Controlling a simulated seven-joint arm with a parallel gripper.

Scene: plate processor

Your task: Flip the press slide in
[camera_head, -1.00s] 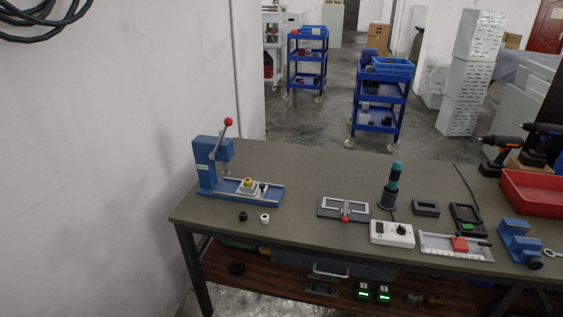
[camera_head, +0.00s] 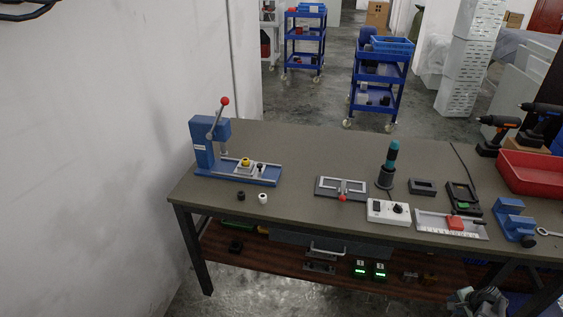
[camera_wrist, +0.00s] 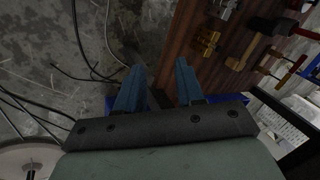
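The blue press (camera_head: 207,147) stands at the left end of the workbench, its lever with a red knob tilted up to the right. Its light slide plate (camera_head: 250,168) sits on the long blue base, right of the press column. My gripper (camera_head: 484,302) shows small at the lower right of the head view, below the bench front and far from the press. In the wrist view my gripper (camera_wrist: 159,78) has its two blue fingers apart with nothing between them.
The workbench (camera_head: 300,165) holds a grey fixture with a red knob (camera_head: 342,188), a white control box (camera_head: 389,211), a screwdriver in a stand (camera_head: 388,165) and a red bin (camera_head: 532,178). A lower shelf (camera_head: 300,262) is beneath.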

